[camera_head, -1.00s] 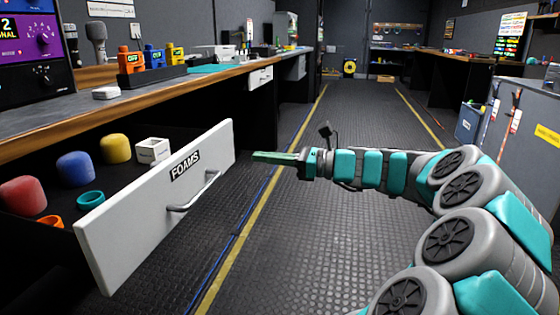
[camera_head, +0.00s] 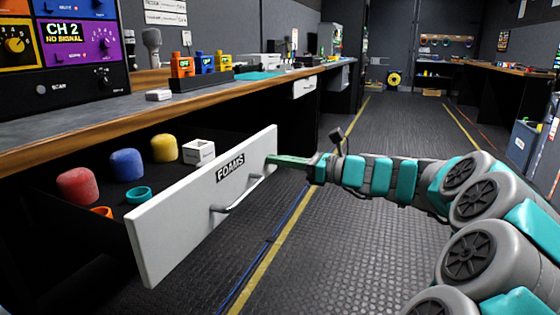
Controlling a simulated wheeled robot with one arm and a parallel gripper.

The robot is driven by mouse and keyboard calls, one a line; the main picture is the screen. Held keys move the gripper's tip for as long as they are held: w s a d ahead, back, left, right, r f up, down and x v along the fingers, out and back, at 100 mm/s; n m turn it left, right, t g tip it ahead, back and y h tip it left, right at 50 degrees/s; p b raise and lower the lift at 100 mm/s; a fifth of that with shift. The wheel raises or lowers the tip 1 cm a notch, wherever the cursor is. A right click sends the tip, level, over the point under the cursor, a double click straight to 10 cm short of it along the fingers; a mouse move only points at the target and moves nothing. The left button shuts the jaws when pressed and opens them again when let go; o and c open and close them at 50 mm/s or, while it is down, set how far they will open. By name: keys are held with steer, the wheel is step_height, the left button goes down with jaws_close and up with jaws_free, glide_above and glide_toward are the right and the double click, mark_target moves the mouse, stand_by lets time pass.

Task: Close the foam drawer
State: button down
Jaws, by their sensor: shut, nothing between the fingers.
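The foam drawer (camera_head: 170,232) stands pulled out from under the desk at the left, its white front labelled FOAMS. A metal handle (camera_head: 240,193) is on that front. Inside the drawer are red, blue and yellow foam covers, a white cube, and teal and orange rings. My gripper (camera_head: 276,161) is shut and empty, its tip at the far end of the drawer front, beyond the handle. I cannot tell if it touches the front.
The wooden desk edge (camera_head: 180,111) runs above the drawer. The aisle floor (camera_head: 370,240) is clear. A grey cabinet (camera_head: 548,150) is at the right.

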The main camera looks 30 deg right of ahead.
mark_target(180, 156)
steer(key=p+x, duration=1.2)
steer(key=x, duration=1.8)
steer(key=shift+s, duration=0.1)
steer(key=shift+a+r+p, duration=0.1)
steer(key=shift+r+p, duration=0.05)
steer(key=shift+p, duration=0.15)
steer(key=shift+r, duration=0.15)
